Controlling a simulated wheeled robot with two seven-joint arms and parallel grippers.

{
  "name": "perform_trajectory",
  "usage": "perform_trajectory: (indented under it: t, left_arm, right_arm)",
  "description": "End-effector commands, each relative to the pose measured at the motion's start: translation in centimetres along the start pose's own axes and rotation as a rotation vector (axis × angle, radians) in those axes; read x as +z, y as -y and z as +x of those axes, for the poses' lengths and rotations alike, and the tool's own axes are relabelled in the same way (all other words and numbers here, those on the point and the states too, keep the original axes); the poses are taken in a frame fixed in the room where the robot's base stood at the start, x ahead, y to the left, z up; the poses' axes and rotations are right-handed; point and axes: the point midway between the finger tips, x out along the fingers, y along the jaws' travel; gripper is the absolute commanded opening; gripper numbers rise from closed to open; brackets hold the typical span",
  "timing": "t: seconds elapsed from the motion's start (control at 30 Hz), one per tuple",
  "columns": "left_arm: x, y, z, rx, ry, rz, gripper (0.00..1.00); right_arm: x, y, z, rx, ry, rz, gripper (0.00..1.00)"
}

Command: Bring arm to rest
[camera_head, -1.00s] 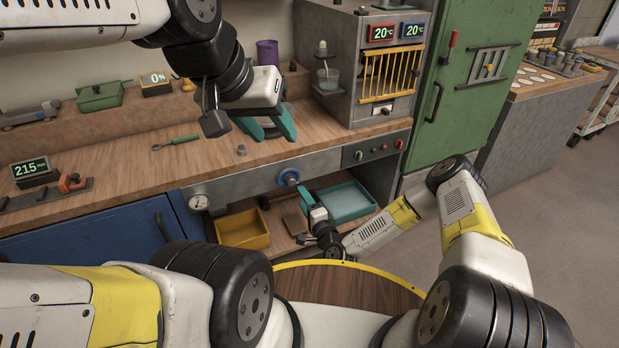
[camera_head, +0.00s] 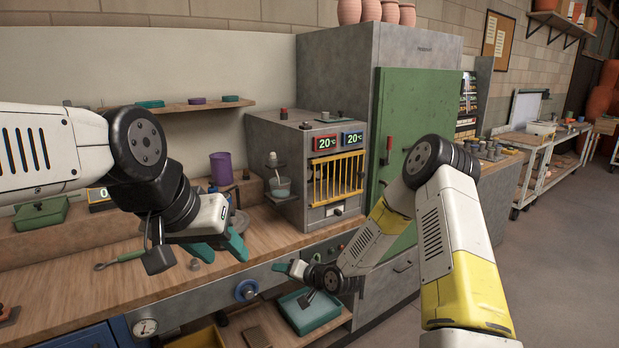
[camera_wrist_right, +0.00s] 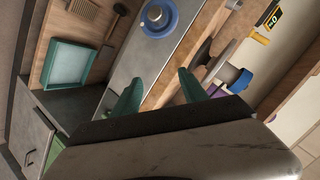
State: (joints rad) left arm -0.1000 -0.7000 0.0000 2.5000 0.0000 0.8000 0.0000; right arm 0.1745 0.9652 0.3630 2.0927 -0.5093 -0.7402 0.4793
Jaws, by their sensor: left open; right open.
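My left gripper (camera_head: 222,246) is open, with its teal fingers apart above the wooden workbench (camera_head: 150,275) in the head view. I see nothing between its fingers. My right gripper (camera_head: 290,268) is at the bench's front edge in the head view, by the grey drawer front, and is partly hidden by its own wrist. In the right wrist view its two teal fingers (camera_wrist_right: 158,92) are spread apart with nothing held between them. The right arm is bent, with its elbow high in front of the green cabinet (camera_head: 412,140).
A grey box oven (camera_head: 265,135) with a yellow grille stands on the bench. A teal tray (camera_head: 312,312) lies on the shelf below, near my right gripper. A blue knob (camera_head: 246,290) sticks out of the bench front. Open floor (camera_head: 560,250) lies to the right.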

Motion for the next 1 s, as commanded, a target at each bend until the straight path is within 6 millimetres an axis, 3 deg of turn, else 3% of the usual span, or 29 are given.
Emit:
perform_trajectory:
  t: [0.03,0.2,0.37,0.5,0.77,1.0]
  left_arm:
    - [0.0,0.0,0.0,0.0,0.0,0.0,0.45]
    - [0.0,0.0,0.0,0.0,0.0,0.0,0.45]
    - [0.0,0.0,0.0,0.0,0.0,0.0,0.45]
    - [0.0,0.0,0.0,0.0,0.0,0.0,0.45]
    - [0.0,0.0,0.0,0.0,0.0,0.0,0.45]
    - [0.0,0.0,0.0,0.0,0.0,0.0,0.45]
  right_arm:
    - [-1.9,0.5,-1.5,0.039,0.009,-0.057,0.51]
    - [-6.1,1.3,-7.1,0.19,0.06,-0.197,0.51]
    - [-9.4,2.5,-13.6,0.325,0.096,-0.288,0.51]
    - [-11.2,4.0,-19.9,0.429,0.119,-0.333,0.51]
    - [-11.0,7.3,-32.1,0.561,0.163,-0.344,0.51]
    - [-6.9,10.3,-42.1,0.586,0.212,-0.306,0.51]
